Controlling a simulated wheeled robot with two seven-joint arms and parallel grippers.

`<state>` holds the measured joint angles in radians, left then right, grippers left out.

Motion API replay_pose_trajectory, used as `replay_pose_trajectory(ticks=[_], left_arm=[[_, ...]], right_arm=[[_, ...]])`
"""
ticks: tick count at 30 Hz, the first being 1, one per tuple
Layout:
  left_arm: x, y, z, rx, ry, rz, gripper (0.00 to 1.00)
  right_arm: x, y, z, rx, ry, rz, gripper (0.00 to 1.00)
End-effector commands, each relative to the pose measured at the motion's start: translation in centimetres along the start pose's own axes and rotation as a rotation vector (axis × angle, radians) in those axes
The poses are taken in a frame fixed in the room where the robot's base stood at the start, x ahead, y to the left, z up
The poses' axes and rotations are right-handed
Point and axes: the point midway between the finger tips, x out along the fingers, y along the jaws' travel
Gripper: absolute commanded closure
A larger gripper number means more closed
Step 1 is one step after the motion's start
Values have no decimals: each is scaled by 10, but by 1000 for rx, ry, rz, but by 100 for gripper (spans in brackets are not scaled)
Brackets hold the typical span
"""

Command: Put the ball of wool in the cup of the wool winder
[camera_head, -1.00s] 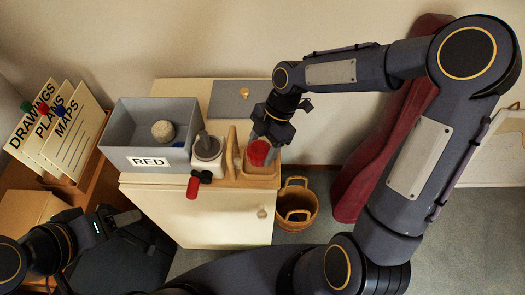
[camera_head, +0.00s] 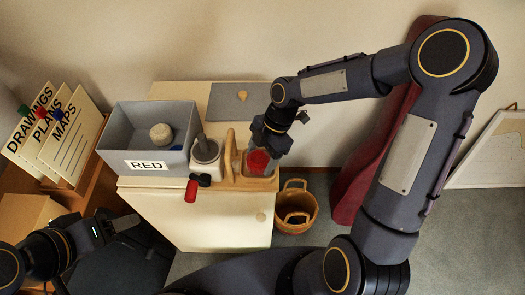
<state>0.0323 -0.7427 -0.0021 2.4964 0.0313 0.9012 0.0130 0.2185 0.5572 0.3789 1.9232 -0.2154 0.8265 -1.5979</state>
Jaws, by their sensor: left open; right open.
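A red ball of wool (camera_head: 258,161) is low between the fingers of my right gripper (camera_head: 258,152), over the wooden holder (camera_head: 262,184) at the right end of the cabinet top. The gripper points down and is open around the ball; its fingers partly hide the ball and the holder's inside. I cannot tell whether the ball rests on the bottom. Just left stands a white device with a grey cone (camera_head: 206,150) and a red-handled crank (camera_head: 190,191), seemingly the winder. My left gripper (camera_head: 122,223) is open and empty at lower left, away from the cabinet.
A grey bin labelled RED (camera_head: 112,150) on the cabinet holds a pale ball (camera_head: 161,133) and something blue. A thin wooden upright (camera_head: 230,152) stands close left of my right gripper. A wicker basket (camera_head: 297,209) sits on the floor. Labelled folders (camera_head: 68,145) stand at left.

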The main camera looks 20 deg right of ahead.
Motion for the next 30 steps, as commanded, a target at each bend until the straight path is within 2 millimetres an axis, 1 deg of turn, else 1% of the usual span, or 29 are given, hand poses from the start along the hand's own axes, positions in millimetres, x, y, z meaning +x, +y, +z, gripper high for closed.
replay_pose_trajectory(ticks=[2, 5, 12, 15, 18, 21, 26, 28, 30], left_arm=[[-5, 2, -2, 0, 0, 0, 38], [-2, 1, -1, 0, 0, 0, 38], [-3, 1, -1, 0, 0, 0, 38], [-3, 1, -2, 0, 0, 0, 38], [-3, 1, -2, 0, 0, 0, 38], [-3, 1, -2, 0, 0, 0, 38], [-3, 1, -2, 0, 0, 0, 38], [-3, 2, -2, 0, 0, 0, 38], [-3, 2, -2, 0, 0, 0, 38]], right_arm=[[-6, 0, -2, 0, 0, 1, 34], [-17, 1, -1, 2, -1, 4, 34], [-69, 1, -1, 1, -3, 6, 34], [-89, 1, -1, 1, -2, 5, 34], [-105, 1, -1, 0, -2, 4, 34], [-116, 0, -1, 0, -1, 2, 34], [-123, 0, -1, 1, 0, 1, 34], [-126, -3, -2, 24, -8, 6, 34], [-132, -12, -3, 97, -28, 27, 34]])
